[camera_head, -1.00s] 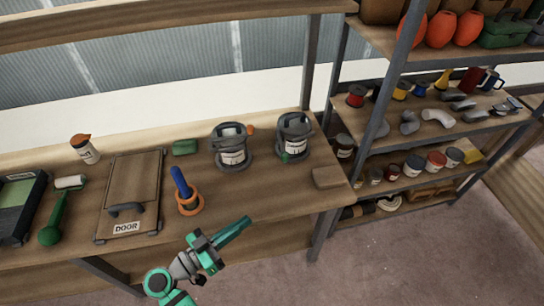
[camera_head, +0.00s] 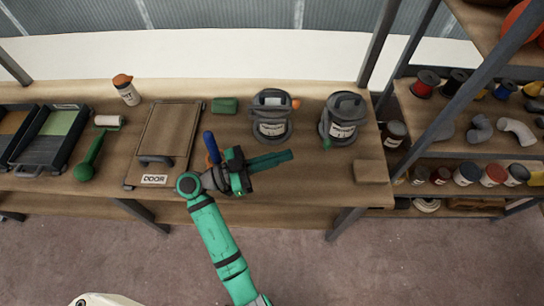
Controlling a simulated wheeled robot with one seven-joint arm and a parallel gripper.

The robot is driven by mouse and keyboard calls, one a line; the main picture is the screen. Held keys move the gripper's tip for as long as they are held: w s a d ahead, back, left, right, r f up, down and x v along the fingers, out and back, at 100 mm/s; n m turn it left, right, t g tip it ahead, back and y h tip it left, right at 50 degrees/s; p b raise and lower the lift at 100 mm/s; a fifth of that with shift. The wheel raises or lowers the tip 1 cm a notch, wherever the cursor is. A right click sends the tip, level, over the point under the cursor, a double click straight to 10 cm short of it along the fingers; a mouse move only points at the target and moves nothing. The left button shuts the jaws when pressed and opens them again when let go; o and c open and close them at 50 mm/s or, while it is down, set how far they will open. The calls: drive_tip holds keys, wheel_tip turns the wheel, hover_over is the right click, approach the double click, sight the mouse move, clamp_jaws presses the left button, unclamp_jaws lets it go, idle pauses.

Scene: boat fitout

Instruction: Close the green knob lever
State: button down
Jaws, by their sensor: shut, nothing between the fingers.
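Two grey lidded canisters with white labels stand on the wooden bench. The right canister (camera_head: 342,115) has a small green knob lever (camera_head: 326,144) low on its left front side. The left canister (camera_head: 271,113) has a small orange knob (camera_head: 295,103) at its upper right side. My gripper (camera_head: 290,155) is shut and empty, its green fingers pointing right. In the picture its tips lie below the left canister and to the left of the green knob. I cannot tell their height above the bench or whether they touch anything.
A blue-handled tool (camera_head: 211,146) stands partly hidden behind my gripper. A wooden block (camera_head: 370,171) lies at the bench's right end. A green block (camera_head: 225,105), a panel marked DOOR (camera_head: 165,140) and an orange-capped bottle (camera_head: 126,90) are left. Shelves stand right.

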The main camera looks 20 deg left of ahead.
drive_tip(key=x, duration=0.9)
